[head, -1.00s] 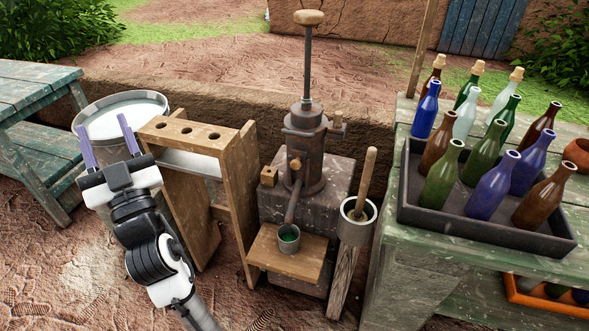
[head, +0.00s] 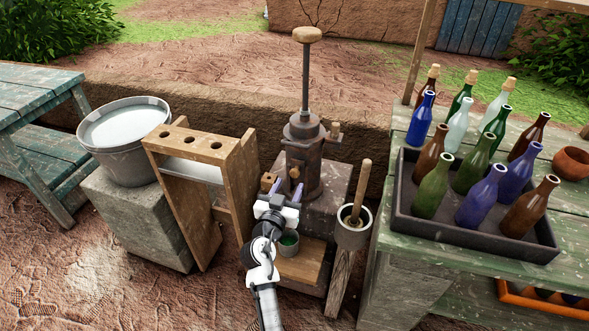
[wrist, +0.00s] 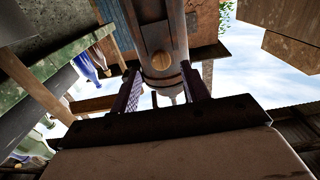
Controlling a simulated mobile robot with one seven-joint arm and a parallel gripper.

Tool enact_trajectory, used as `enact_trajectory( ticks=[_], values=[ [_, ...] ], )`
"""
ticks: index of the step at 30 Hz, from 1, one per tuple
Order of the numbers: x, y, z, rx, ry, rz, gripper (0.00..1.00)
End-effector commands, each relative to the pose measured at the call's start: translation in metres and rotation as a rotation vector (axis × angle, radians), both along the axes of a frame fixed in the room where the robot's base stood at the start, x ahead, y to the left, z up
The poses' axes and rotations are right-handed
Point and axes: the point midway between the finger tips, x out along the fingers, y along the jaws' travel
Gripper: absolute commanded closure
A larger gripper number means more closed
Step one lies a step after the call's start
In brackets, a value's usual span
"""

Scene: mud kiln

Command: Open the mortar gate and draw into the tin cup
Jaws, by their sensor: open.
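The dark iron mortar machine (head: 305,150) stands upright on a stone block, with a tall plunger rod and wooden handle. A small round wooden knob (head: 295,172) is on its front; it also shows in the wrist view (wrist: 162,61). Which part is the gate I cannot tell for sure. My gripper (head: 287,190) is open and empty, just in front of the machine below the knob. In the wrist view its fingers (wrist: 162,90) stand either side of the iron part, apparently without gripping it. The tin cup (head: 289,243), green inside, sits on the wooden shelf (head: 303,264), partly hidden by my wrist.
A wooden rack (head: 190,148) with holes stands close left, then a grey bucket (head: 125,145) of whitish liquid. A pestle in a mortar cup (head: 353,226) stands close right. A dark tray (head: 480,241) of several bottles lies on the green table at right.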

Motion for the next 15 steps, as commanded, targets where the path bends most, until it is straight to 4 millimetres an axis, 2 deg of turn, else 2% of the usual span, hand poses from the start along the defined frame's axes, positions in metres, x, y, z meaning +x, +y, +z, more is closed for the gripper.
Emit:
enact_trajectory(
  ticks=[1, 6, 10, 15],
  values=[
    [0.011, -0.004, 0.005, 0.002, -0.001, -0.002, 0.54],
    [0.04, -0.012, 0.003, 0.002, -0.001, 0.001, 0.54],
    [0.053, -0.017, 0.002, 0.002, -0.002, 0.001, 0.54],
    [0.06, -0.019, 0.0, 0.001, 0.0, 0.001, 0.54]
  ],
)
